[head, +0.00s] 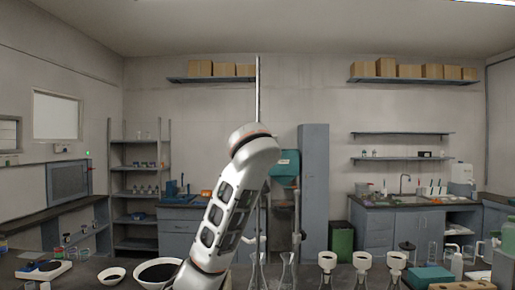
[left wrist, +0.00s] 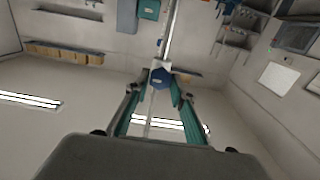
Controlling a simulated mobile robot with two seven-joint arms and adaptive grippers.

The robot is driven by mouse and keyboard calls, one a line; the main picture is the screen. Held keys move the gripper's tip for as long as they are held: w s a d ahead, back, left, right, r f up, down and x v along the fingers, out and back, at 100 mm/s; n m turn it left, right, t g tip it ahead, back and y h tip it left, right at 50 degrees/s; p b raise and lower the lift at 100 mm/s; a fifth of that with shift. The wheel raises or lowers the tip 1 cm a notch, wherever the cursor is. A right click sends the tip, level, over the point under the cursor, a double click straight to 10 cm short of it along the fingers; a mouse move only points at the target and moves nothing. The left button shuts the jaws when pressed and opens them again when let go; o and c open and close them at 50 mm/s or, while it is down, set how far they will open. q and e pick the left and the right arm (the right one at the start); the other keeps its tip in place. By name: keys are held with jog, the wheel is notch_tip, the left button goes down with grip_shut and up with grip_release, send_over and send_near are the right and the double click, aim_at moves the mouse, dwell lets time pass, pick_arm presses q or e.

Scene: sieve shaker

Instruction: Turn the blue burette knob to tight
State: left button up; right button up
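The blue knob (left wrist: 160,78) shows in the left wrist view, with a pale fitting behind it, on a thin upright rod or tube. My left gripper (left wrist: 160,87) has its two teal-sided fingers on either side of the knob, close to it. I cannot tell whether the fingers touch or squeeze it. In the head view, my left arm hides the knob and the gripper; a tall thin rod (head: 257,90) rises above the arm. My right gripper is in neither view.
Glass flasks (head: 287,270) stand right of my arm, beside several white-topped holders (head: 328,262). A balance (head: 43,269) and a white bowl (head: 158,272) are at the left. A teal block (head: 432,276) and bottles crowd the right.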

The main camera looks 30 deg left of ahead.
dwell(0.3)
pick_arm(q)
jog(key=shift+m, duration=0.3)
jog(key=shift+d+f+m, duration=0.1)
jog(key=shift+m, duration=4.2)
jog(key=shift+d+f+m, duration=0.1)
jog(key=shift+m, duration=4.2)
jog(key=shift+w+a, duration=0.1)
jog(key=o, duration=1.1)
